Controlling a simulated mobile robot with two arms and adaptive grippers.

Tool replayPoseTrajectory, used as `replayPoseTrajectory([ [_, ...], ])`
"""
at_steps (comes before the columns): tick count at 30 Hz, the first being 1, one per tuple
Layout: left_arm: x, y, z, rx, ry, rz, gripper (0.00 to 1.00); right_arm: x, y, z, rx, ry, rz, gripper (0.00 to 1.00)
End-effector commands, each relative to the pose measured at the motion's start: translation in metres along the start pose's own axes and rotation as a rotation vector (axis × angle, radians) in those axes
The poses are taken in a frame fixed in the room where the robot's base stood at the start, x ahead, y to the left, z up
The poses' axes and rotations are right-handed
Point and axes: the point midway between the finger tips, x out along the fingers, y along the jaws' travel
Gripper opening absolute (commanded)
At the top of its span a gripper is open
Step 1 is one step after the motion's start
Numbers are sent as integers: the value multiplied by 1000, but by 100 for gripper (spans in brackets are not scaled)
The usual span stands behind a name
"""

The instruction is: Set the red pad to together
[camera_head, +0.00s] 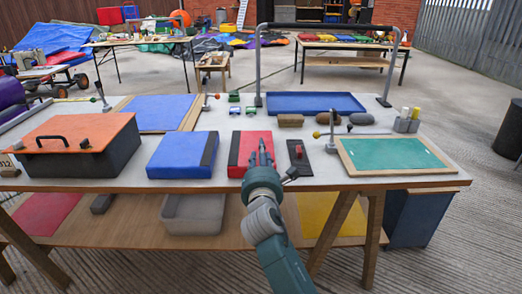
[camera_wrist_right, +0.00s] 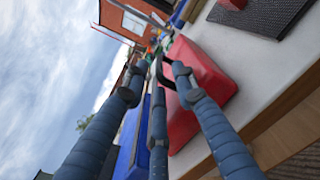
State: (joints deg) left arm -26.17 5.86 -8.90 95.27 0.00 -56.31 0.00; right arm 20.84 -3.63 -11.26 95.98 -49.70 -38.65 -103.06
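The red pad (camera_head: 237,146) lies on the white-topped table near its front edge, with a dark strip along its left side. The blue pad (camera_head: 177,157) lies to its left, with a dark strip on its right side. A narrow gap separates the two pads. My right gripper (camera_head: 262,150) is over the right part of the red pad and hides some of it. Its fingers are apart with nothing between them. In the right wrist view the red pad (camera_wrist_right: 205,72) is behind the fingers; contact cannot be told. My left gripper is not in view.
An orange-lidded box (camera_head: 80,140) stands left of the blue pad. A dark plate with a red part (camera_head: 299,153) and a green framed board (camera_head: 395,155) lie to the right. A blue tray (camera_head: 315,102) and a metal bar frame (camera_head: 258,60) stand behind.

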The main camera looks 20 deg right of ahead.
Motion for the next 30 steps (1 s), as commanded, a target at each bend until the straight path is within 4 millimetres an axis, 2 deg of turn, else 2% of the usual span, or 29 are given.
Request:
replayPoseTrajectory([
  [3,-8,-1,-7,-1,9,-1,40,21,0,-1,1,0,0,27],
  [7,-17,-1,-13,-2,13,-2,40,35,-1,-1,1,0,-1,27],
  [12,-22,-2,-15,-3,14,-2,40,42,0,0,2,1,0,27],
  [19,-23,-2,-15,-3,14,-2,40,42,0,0,3,1,0,27],
  [23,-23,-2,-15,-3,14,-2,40,42,0,-1,3,1,-1,1],
  [30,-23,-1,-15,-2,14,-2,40,42,0,-1,3,2,0,0],
])
